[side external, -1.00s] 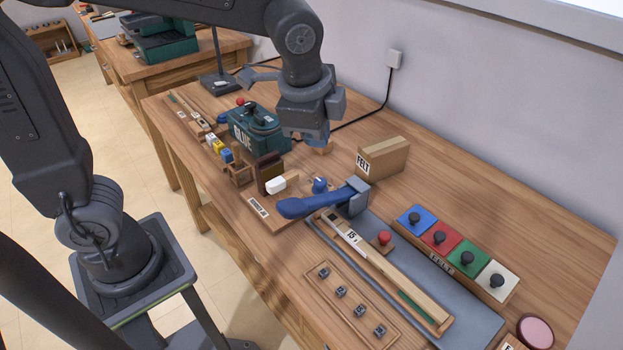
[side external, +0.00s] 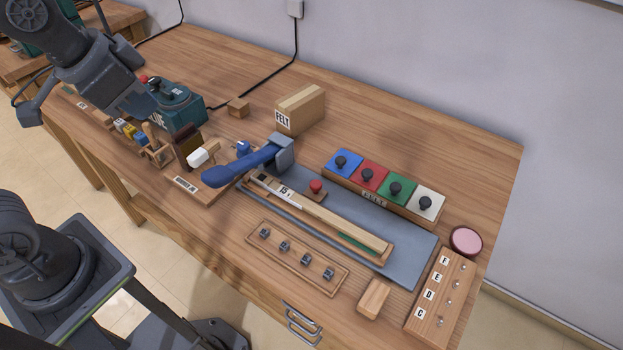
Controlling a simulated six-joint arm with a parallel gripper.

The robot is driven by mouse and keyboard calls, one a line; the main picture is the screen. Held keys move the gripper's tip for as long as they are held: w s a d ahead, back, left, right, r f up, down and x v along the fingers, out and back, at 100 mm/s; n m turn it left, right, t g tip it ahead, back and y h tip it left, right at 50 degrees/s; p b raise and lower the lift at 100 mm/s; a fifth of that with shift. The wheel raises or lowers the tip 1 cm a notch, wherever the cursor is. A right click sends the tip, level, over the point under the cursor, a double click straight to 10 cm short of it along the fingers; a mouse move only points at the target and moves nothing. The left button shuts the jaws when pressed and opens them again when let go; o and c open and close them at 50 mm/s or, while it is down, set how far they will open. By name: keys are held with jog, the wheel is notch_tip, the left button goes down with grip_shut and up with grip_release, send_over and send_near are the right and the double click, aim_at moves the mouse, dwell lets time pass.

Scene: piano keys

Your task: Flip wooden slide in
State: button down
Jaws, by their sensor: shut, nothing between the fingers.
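No piece is clearly marked as the wooden slide. The jig (side external: 219,196), a wooden board with a white label, carries a dark brown upright block (side external: 187,145), a white piece (side external: 198,158) with a light wooden part beside it, and a small blue knob (side external: 243,147). Whether any wooden part there is slid in or out is too small to tell. My gripper (side external: 141,106) is at the upper left, beside the teal box, shut and apart from the jig. Its fingertips are small and partly unclear.
A long wooden key (side external: 330,222) rests on the blue-grey mat (side external: 410,248). The teal box (side external: 178,104), FELT box (side external: 300,109) and coloured felt row (side external: 385,186) stand behind. The back right tabletop is clear.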

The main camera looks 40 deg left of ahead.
jog(key=w+d+f+m+g+y, duration=0.1)
jog(key=w+d+f+m, duration=0.3)
jog(key=w+d+m, duration=0.35)
jog(key=w+d+f+m+g+y, duration=0.1)
jog(key=w+d+f+m+g, duration=0.1)
jog(key=w+d+f+m, duration=0.4)
jog(key=w+d+f+m+y, duration=0.1)
jog(key=w+d+f+m, duration=0.15)
jog(key=d, duration=0.25)
jog(key=w+d+f+m, duration=0.1)
jog(key=d+f+m, duration=0.3)
jog(key=d, duration=0.2)
send_near(318, 198)
jog(key=d+f, duration=0.1)
jog(key=s+d+f, duration=0.1)
jog(key=f, duration=0.1)
jog(key=shift+d+f, duration=0.15)
jog(key=shift+d, duration=0.1)
jog(key=a, duration=0.1)
jog(key=w+a+f, duration=0.1)
jog(key=shift+w+a+f, duration=0.1)
jog(key=shift+w+a, duration=0.15)
jog(key=shift+a, duration=0.15)
jog(key=shift+w+a, duration=0.25)
jog(key=shift+a, duration=0.2)
